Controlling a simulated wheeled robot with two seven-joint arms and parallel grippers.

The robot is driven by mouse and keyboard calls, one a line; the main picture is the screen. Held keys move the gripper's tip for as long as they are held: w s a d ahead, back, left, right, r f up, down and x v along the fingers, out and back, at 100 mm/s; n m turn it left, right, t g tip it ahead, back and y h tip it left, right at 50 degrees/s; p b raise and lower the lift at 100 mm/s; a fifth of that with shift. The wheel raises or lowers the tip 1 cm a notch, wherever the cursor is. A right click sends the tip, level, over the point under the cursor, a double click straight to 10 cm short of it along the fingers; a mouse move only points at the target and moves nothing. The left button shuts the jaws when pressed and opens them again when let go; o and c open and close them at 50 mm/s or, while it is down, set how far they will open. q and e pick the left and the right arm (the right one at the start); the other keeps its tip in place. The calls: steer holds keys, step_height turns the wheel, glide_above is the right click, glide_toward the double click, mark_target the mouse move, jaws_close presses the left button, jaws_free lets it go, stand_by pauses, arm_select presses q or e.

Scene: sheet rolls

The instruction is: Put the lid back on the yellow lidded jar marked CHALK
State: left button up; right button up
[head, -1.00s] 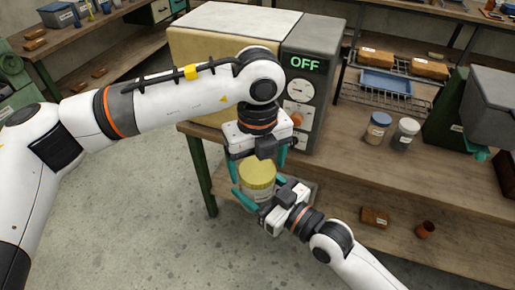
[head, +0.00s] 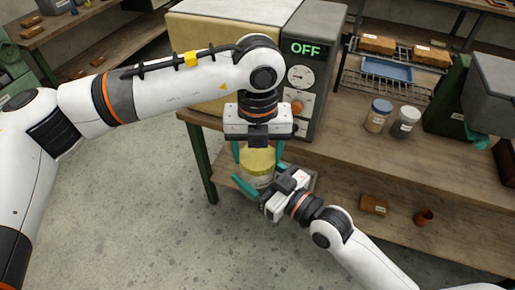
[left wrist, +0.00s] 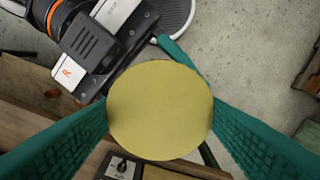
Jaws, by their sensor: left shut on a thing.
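The yellow round lid (head: 257,158) is at the top of the pale jar body (head: 256,180). I cannot tell whether lid and jar touch or a small gap is between them. The CHALK marking does not show. My left gripper (head: 258,153) points down from above and is shut on the lid. In the left wrist view the lid (left wrist: 160,110) is a flat disc between the two teal fingers and hides the jar. My right gripper (head: 262,182) comes from the lower right, with its teal fingers on either side of the jar body; it looks shut on the jar.
The oven-like machine reading OFF (head: 303,75) stands on the bench close behind my left gripper. A blue-lidded jar (head: 378,116) and a white-lidded jar (head: 405,122) stand to its right. A wire rack (head: 400,90) is behind them. Open floor lies at left.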

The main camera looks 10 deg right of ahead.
arm_select(q)
steer(key=m, duration=0.6)
steer(key=shift+m, duration=0.3)
steer(key=m, duration=1.2)
steer(key=shift+w, duration=0.1)
steer(key=m, duration=0.5)
steer(key=shift+m, duration=0.3)
steer(key=o, duration=1.1)
steer(key=shift+r, duration=2.25)
